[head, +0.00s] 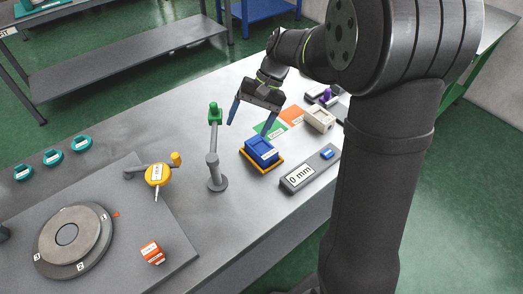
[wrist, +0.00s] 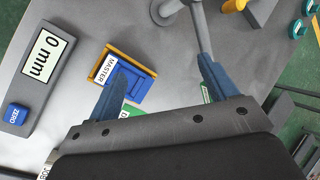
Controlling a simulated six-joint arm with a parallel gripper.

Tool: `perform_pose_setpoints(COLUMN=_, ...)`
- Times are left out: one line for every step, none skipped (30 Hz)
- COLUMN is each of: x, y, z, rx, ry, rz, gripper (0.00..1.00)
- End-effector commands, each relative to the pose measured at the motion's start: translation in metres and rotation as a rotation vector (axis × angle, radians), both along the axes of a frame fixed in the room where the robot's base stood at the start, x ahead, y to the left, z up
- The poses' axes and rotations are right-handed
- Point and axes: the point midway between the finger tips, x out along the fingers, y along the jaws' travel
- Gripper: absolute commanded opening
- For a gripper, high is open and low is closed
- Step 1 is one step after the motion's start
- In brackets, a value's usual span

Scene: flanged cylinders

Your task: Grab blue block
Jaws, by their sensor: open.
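The blue block (head: 262,150) sits in a yellow-orange holder (head: 277,166) on the grey table. In the wrist view the blue block (wrist: 129,84) carries a white label reading MASTER and lies just beyond my left finger. The yellow holder (wrist: 122,53) shows along its far edge. My gripper (head: 255,115) is open and empty, above the table and behind the block. In the wrist view my gripper (wrist: 157,85) has its two blue fingers wide apart, and the block's lower edge is partly hidden by the left finger.
A grey post with a green top (head: 214,150) stands just left of the block. A display reading 0 mm (head: 300,177) lies to its right front. Green (head: 270,128) and orange (head: 291,115) cards and a beige block (head: 319,119) lie behind. A yellow dial gauge (head: 157,174) is farther left.

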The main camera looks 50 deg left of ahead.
Motion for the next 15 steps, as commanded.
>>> perform_pose_setpoints(x=0.001, y=-0.004, z=0.009, rx=0.039, ry=-0.095, rz=0.109, gripper=0.78)
perform_pose_setpoints(x=0.004, y=-0.006, z=0.013, rx=0.057, ry=-0.150, rz=0.173, gripper=0.78)
perform_pose_setpoints(x=0.007, y=-0.008, z=0.019, rx=0.078, ry=-0.219, rz=0.255, gripper=0.78)
perform_pose_setpoints(x=0.010, y=-0.010, z=0.023, rx=0.093, ry=-0.265, rz=0.311, gripper=0.78)
perform_pose_setpoints(x=0.013, y=-0.011, z=0.027, rx=0.104, ry=-0.309, rz=0.365, gripper=0.78)
perform_pose_setpoints(x=0.017, y=-0.012, z=0.033, rx=0.119, ry=-0.360, rz=0.428, gripper=0.78)
perform_pose_setpoints(x=0.019, y=-0.012, z=0.037, rx=0.126, ry=-0.393, rz=0.471, gripper=0.78)
perform_pose_setpoints(x=0.021, y=-0.013, z=0.041, rx=0.133, ry=-0.423, rz=0.509, gripper=0.78)
perform_pose_setpoints(x=0.024, y=-0.013, z=0.044, rx=0.139, ry=-0.454, rz=0.551, gripper=0.78)
perform_pose_setpoints(x=0.025, y=-0.014, z=0.047, rx=0.142, ry=-0.474, rz=0.575, gripper=0.78)
perform_pose_setpoints(x=0.027, y=-0.014, z=0.049, rx=0.146, ry=-0.490, rz=0.596, gripper=0.78)
perform_pose_setpoints(x=0.028, y=-0.014, z=0.050, rx=0.147, ry=-0.504, rz=0.614, gripper=0.78)
perform_pose_setpoints(x=0.029, y=-0.014, z=0.050, rx=0.147, ry=-0.512, rz=0.624, gripper=0.78)
perform_pose_setpoints(x=0.029, y=-0.015, z=0.048, rx=0.147, ry=-0.517, rz=0.631, gripper=0.78)
perform_pose_setpoints(x=0.030, y=-0.015, z=0.044, rx=0.147, ry=-0.519, rz=0.637, gripper=0.78)
